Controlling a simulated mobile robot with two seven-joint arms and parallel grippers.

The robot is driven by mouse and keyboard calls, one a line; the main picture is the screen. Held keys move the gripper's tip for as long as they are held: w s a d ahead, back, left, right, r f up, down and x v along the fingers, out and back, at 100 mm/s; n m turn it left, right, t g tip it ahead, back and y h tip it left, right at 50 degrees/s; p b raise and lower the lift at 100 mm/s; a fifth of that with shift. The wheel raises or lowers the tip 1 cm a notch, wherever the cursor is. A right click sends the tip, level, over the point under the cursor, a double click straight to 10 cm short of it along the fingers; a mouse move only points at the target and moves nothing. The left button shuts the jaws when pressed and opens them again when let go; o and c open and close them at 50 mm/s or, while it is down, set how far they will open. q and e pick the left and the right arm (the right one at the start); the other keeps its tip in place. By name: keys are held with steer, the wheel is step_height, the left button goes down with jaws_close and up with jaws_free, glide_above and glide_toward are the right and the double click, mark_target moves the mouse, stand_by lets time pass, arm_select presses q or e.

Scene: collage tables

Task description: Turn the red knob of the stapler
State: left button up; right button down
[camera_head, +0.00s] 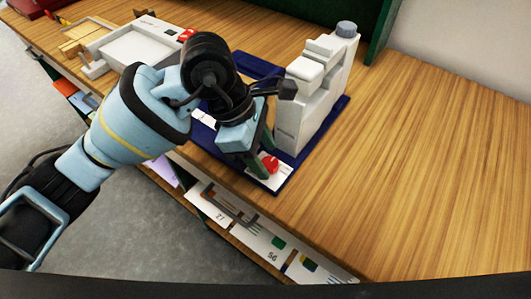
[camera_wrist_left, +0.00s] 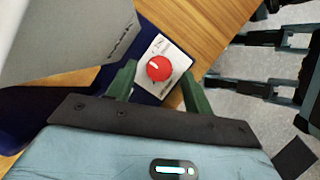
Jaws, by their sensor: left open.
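The red knob (camera_head: 271,163) sits on a small white plate (camera_head: 278,179) at the front corner of the stapler's dark blue base (camera_head: 331,117). The white stapler body (camera_head: 309,90) stands upright behind it. In the left wrist view the knob (camera_wrist_left: 159,68) shows a white pointer line and lies beyond my fingertips, roughly midway between them. My left gripper (camera_head: 259,160) is open with its green fingers low over the plate, close to the knob. It also shows in the left wrist view (camera_wrist_left: 157,82). I cannot tell whether a finger touches the knob.
A white tray device (camera_head: 135,50) with another red part (camera_head: 187,35) stands at the upper left. A wooden tray (camera_head: 85,36) is beside it. Drawers with cards (camera_head: 262,240) lie below the front edge. The table at right (camera_head: 430,150) is clear.

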arm_select(q)
steer(key=shift+d+f, duration=0.2)
steer(key=shift+f, duration=0.35)
steer(key=c, duration=1)
